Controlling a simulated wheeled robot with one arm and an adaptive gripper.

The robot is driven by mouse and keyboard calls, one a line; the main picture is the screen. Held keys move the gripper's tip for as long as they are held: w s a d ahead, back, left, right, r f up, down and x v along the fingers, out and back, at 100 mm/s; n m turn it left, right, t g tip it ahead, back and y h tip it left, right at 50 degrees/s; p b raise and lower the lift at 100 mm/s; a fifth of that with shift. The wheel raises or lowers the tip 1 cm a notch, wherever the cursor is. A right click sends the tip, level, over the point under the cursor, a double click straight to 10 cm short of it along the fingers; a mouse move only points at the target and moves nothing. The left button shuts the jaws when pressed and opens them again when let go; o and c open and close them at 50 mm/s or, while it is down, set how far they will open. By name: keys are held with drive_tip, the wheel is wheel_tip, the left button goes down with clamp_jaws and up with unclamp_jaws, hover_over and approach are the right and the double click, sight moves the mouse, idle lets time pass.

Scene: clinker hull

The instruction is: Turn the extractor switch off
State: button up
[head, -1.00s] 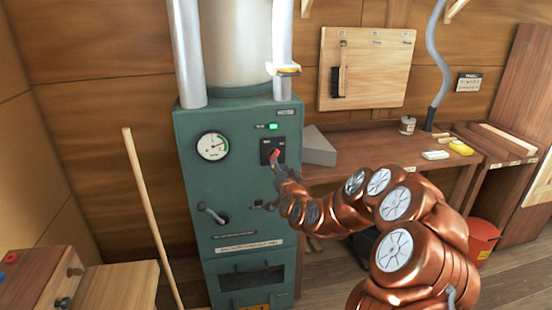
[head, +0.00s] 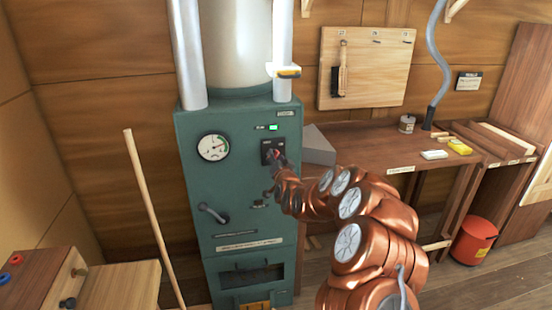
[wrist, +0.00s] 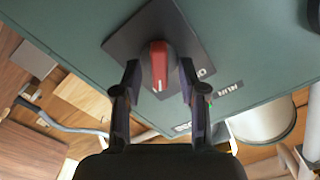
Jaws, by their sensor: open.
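The extractor switch is a red rotary knob (wrist: 159,66) on a dark square plate (wrist: 124,40), fixed to the front of a green cabinet (head: 188,150). In the wrist view the knob lies between the two fingers of my gripper (wrist: 159,68), which are open with a gap on each side. Part of a label beside the plate reads "RUN"; another beginning with "O" is partly covered by a finger. In the head view my gripper (head: 274,165) is at the switch and hides most of it.
A round gauge (head: 213,147) and a lever handle (head: 213,212) are on the cabinet front. A grey block (head: 318,146) sits on the workbench to the right. A wooden pole (head: 150,210) leans at the left, and a red bin (head: 473,241) stands on the floor.

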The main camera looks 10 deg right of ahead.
clamp_jaws()
idle(0.4)
drive_tip(key=shift+f+n+b, duration=0.1)
drive_tip(key=shift+n+b, duration=0.2)
drive_tip(key=n+b, duration=0.3)
drive_tip(key=n, duration=0.1)
drive_tip(key=shift+a+f+n+b, duration=0.1)
drive_tip(key=shift+f+n+b, duration=0.05)
drive_tip(key=shift+n+b, duration=0.2)
drive_tip(key=shift+a+r+n+b, duration=0.1)
drive_tip(key=shift+n+b, duration=1.3)
drive_tip(key=shift+n, duration=0.25)
drive_tip(key=shift+a+r+n+b, duration=0.1)
drive_tip(key=shift+n+b, duration=1.3)
drive_tip(key=shift+n, duration=0.2)
drive_tip(key=shift+r, duration=0.1)
